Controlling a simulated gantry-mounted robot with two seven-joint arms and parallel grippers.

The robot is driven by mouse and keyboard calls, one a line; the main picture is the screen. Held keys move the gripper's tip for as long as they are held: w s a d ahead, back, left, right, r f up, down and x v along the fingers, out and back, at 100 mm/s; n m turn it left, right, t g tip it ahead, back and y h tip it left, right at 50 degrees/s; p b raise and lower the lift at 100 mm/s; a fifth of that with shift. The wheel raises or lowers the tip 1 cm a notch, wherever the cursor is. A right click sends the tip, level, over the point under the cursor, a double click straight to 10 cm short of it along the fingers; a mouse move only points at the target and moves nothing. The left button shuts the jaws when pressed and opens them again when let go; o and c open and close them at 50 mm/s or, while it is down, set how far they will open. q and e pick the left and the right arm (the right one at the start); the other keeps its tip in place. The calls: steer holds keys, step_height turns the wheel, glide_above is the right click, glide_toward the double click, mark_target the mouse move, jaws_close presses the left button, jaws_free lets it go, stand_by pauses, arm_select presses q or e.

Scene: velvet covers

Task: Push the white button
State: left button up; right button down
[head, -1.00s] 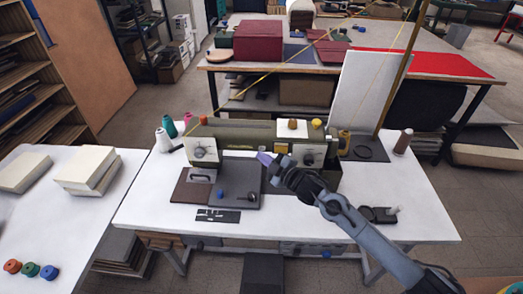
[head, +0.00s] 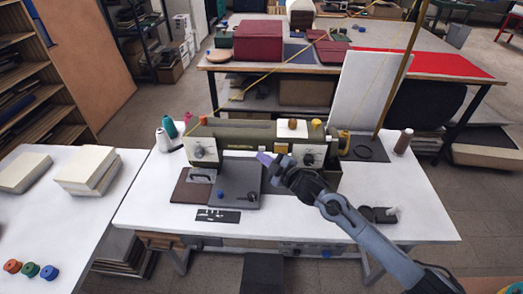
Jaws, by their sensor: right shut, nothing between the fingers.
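My right gripper (head: 265,158) is shut and empty. Its purple fingertips are in front of the olive-green sewing machine (head: 236,132), just left of the machine's right-hand dial plate (head: 309,158). I cannot tell whether the tips touch the machine. A small white piece (head: 392,211) on a black base lies on the white table to the right of my gripper. A pale block (head: 291,128) with an orange-yellow top sits on the machine. Neither can be told for certain as the white button at this size. My left gripper is not in view.
The white table (head: 420,225) has free room at its front right. Thread spools stand at the machine's left end, and a brown spool (head: 403,141) stands at the right. A white panel (head: 364,88) and a pole (head: 402,75) rise behind. A side table (head: 60,225) is at left.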

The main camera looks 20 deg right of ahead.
steer(key=shift+w+d, duration=0.1)
steer(key=shift+w, duration=0.1)
stand_by(0.5)
steer(key=shift+w+d, duration=0.1)
steer(key=shift+w, duration=0.1)
steer(key=shift+w+d, duration=0.1)
steer(key=shift+w, duration=0.1)
stand_by(0.6)
steer(key=shift+s, duration=0.1)
steer(key=shift+s+a+p, duration=0.3)
steer(key=shift+s+p, duration=0.2)
